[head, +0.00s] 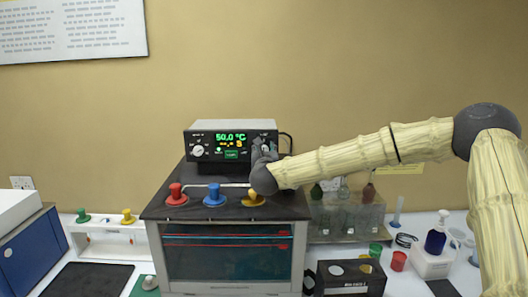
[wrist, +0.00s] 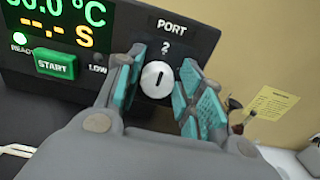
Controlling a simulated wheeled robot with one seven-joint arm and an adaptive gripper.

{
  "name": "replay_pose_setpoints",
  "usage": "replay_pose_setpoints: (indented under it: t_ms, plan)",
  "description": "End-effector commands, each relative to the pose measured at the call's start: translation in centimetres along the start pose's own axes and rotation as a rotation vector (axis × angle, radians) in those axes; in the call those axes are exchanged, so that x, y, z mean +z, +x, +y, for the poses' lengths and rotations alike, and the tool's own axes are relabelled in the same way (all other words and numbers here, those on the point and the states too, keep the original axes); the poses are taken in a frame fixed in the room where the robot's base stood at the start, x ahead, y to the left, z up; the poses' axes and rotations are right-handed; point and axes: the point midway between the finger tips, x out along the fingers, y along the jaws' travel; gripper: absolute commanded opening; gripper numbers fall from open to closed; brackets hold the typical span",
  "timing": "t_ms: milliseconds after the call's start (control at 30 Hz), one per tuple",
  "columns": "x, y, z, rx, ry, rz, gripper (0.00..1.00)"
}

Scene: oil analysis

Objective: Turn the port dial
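The port dial (wrist: 157,80) is a round white knob with a dark slot mark, under the label PORT and a digit that looks like 2. It sits on the right of the black control unit (head: 230,145). My gripper (wrist: 160,85) is open, with its teal-padded fingers on either side of the dial. A gap shows between the dial and each finger in the wrist view. In the head view my gripper (head: 264,150) covers most of the dial.
The unit's lit display (head: 231,138) reads 50.0 °C. A green START button (wrist: 54,63) is left of the dial. Red (head: 176,194), blue (head: 214,194) and yellow (head: 253,198) knobs stand on the bath top below. A glassware rack (head: 345,215) stands at right.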

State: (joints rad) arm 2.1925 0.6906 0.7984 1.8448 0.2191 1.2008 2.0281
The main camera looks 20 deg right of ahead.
Motion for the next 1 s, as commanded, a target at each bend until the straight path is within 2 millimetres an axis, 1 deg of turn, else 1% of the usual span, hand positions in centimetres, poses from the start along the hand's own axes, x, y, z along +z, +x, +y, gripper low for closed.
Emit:
replay_pose_setpoints:
  t_ms: [33,100,133,367,567,767,1000]
  plan:
    - [-0.01,-0.01,0.03,0.0,0.0,0.0,0.22]
    - [0.0,0.0,0.03,0.0,0.0,0.0,0.1]
    - [-0.01,0.0,0.03,0.0,0.0,0.0,0.07]
    - [-0.11,0.01,0.01,0.0,-0.009,0.0,0.07]
    - [-0.39,0.01,0.02,0.0,-0.068,-0.001,0.07]
    - [-0.58,0.01,0.08,-0.001,-0.191,-0.003,0.07]
    - [-0.58,0.04,0.08,-0.002,-0.398,-0.003,0.07]
